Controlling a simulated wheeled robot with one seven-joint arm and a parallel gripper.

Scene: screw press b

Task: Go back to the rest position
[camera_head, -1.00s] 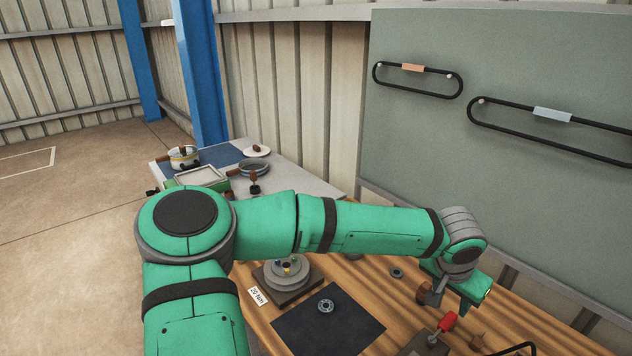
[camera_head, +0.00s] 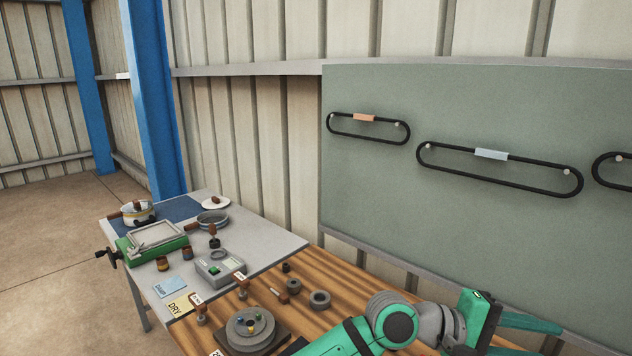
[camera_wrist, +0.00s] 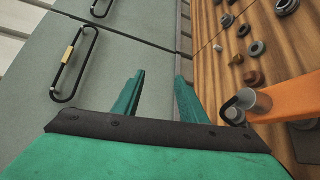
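My gripper (camera_head: 550,340) is at the lower right of the head view, raised over the wooden bench (camera_head: 372,282). Its green fingers point right, toward the grey-green wall board (camera_head: 450,220). In the wrist view the two fingers (camera_wrist: 158,78) stand apart with nothing between them. Behind them are the board (camera_wrist: 130,35) and the bench top (camera_wrist: 222,75). The rest of my arm runs off the bottom of the head view.
An orange part (camera_wrist: 290,102) with grey cylinders is close on the right of the wrist view. Several rings and nuts (camera_wrist: 257,48) lie on the bench. A grey side table (camera_head: 270,240) holds a green-framed tray (camera_head: 157,235), pots and jars. Belts (camera_head: 368,128) hang on the board.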

